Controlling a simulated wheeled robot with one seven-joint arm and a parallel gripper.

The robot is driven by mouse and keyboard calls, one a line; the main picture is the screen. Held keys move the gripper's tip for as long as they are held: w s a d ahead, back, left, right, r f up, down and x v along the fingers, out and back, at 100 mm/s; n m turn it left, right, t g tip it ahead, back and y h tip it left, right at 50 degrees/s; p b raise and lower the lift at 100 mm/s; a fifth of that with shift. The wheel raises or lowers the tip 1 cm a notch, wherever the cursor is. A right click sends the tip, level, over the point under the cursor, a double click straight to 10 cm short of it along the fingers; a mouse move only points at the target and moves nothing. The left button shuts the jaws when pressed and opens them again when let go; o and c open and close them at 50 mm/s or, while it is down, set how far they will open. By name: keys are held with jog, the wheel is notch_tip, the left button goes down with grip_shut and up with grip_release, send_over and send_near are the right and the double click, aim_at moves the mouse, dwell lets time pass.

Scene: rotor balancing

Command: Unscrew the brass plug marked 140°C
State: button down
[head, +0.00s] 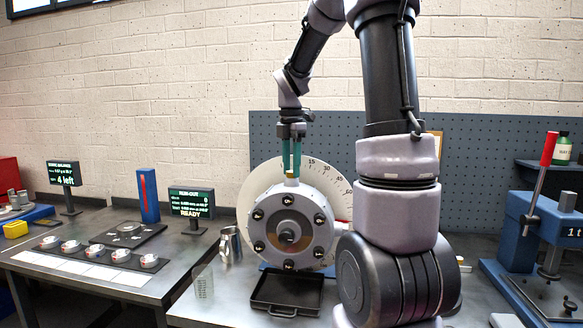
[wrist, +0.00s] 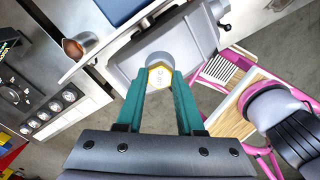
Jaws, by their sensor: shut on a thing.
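The brass plug shows in the wrist view as a yellow-rimmed hexagon (wrist: 159,79) with a pale marked face; the marking is too small to read for sure. It sits at a round boss on the grey housing (wrist: 187,42). In the head view the round grey housing (head: 288,207) stands upright with several dark ports on its face, and the plug is hidden between my fingers at its top. My gripper (head: 291,172) points straight down there, its teal fingers shut on the plug; they also show in the wrist view (wrist: 159,84).
A numbered white disc (head: 252,187) stands behind the housing. A black tray (head: 286,310) lies below it, with a metal jug (head: 230,244) and a clear beaker (head: 203,284) to the left. A blue press (head: 517,232) stands at the right.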

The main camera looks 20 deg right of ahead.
jog(key=n, duration=0.4)
jog(key=shift+n, duration=0.4)
jog(key=n, duration=0.3)
jog(key=shift+r, duration=0.1)
jog(key=shift+c, duration=2.3)
grip_release()
jog(key=shift+c, duration=0.3)
